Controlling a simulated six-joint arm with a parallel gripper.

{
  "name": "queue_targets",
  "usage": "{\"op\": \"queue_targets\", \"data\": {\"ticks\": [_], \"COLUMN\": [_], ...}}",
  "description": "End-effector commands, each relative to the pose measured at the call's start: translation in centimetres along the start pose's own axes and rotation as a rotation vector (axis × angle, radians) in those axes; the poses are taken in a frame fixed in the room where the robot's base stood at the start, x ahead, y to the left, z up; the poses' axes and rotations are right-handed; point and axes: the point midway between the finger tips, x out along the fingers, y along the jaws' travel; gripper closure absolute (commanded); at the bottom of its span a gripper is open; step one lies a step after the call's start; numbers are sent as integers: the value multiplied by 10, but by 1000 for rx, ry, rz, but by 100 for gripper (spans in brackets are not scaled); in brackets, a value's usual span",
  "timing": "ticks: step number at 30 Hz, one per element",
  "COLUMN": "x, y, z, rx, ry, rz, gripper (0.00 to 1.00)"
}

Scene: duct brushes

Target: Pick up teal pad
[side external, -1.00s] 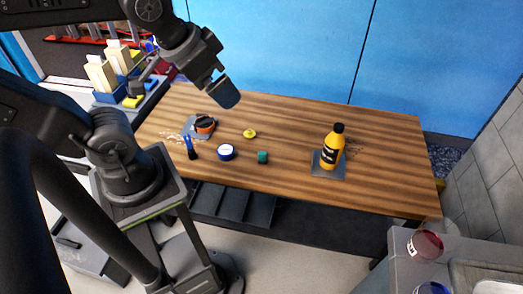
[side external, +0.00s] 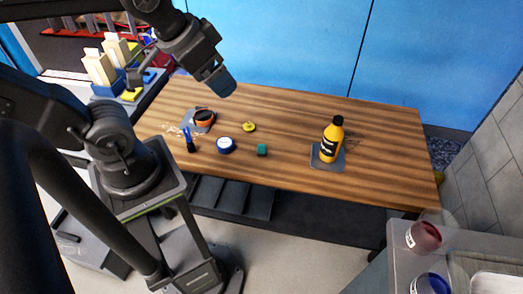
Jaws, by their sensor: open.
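A small teal pad (side external: 262,150) lies on the wooden table, right of a round blue-and-white item. It looks like a little block with nothing touching it. My gripper (side external: 220,82) is up above the back left of the table, well away from the teal pad and to its upper left in the picture. The gripper is open, with a blue-grey end; the gap between its fingers is not clear from this side, and I see nothing held in it.
A round blue-and-white item (side external: 226,145) and a yellow piece (side external: 249,127) lie near the pad. A dark blue upright item (side external: 189,142) and an orange-black item (side external: 203,117) are further left. A yellow bottle (side external: 332,140) stands to the right on a grey mat (side external: 319,161).

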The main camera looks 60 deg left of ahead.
Motion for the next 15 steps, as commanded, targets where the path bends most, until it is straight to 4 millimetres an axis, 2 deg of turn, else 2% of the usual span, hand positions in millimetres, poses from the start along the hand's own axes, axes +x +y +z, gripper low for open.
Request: {"op": "queue_targets", "data": {"ticks": [1,5,11,15], "x": [0,0,0,8], "y": [0,0,0,-3], "z": [0,0,0,-10], "rx": [0,0,-1,-33], "ry": [0,0,-1,-22], "rz": [0,0,0,-7], "gripper": [26,36,36,36]}}
